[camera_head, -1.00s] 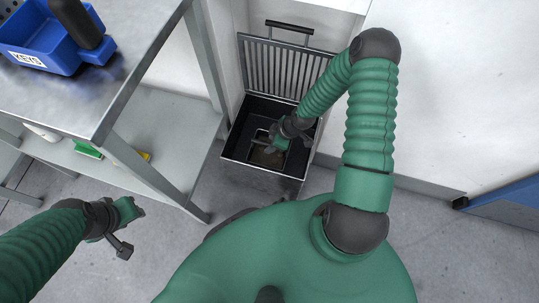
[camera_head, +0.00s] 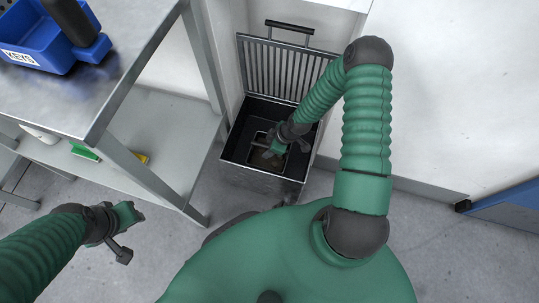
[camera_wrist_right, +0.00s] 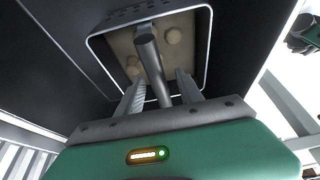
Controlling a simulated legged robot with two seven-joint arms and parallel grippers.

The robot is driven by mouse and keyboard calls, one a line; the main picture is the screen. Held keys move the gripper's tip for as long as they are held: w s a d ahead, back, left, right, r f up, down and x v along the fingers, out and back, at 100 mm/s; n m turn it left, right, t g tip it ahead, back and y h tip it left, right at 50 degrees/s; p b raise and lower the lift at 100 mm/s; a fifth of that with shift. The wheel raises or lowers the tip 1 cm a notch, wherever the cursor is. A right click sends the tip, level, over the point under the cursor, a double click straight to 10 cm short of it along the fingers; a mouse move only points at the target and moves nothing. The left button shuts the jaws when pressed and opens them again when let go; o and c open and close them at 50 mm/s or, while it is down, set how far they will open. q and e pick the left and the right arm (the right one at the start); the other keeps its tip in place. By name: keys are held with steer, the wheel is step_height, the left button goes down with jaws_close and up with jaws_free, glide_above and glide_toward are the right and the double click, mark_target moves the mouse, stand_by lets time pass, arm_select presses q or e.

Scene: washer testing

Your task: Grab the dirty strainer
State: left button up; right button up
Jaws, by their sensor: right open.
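The dirty strainer (camera_head: 259,160) appears to be the square, silver-rimmed piece in the bottom of the dark basin. In the right wrist view, its rim (camera_wrist_right: 208,60) surrounds a beige bottom with brown lumps. A grey bar handle (camera_wrist_right: 152,65) runs between the fingers of my right gripper (camera_wrist_right: 160,88). That right gripper, also in the head view (camera_head: 268,150), is down inside the basin, open, with a finger on each side of the bar. Whether a finger touches the bar is unclear. My left gripper (camera_head: 127,228) hangs at lower left, away from the strainer; its jaw state is unclear.
The black basin (camera_head: 238,130) has a slatted grate (camera_head: 272,65) standing up at its back. A metal table (camera_head: 100,75) with a blue KEYS bin (camera_head: 40,50) stands left, with a lower shelf (camera_head: 170,120). White walls stand close right of the basin. Floor is clear in front.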

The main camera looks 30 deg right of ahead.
jaws_close()
stand_by(1.3)
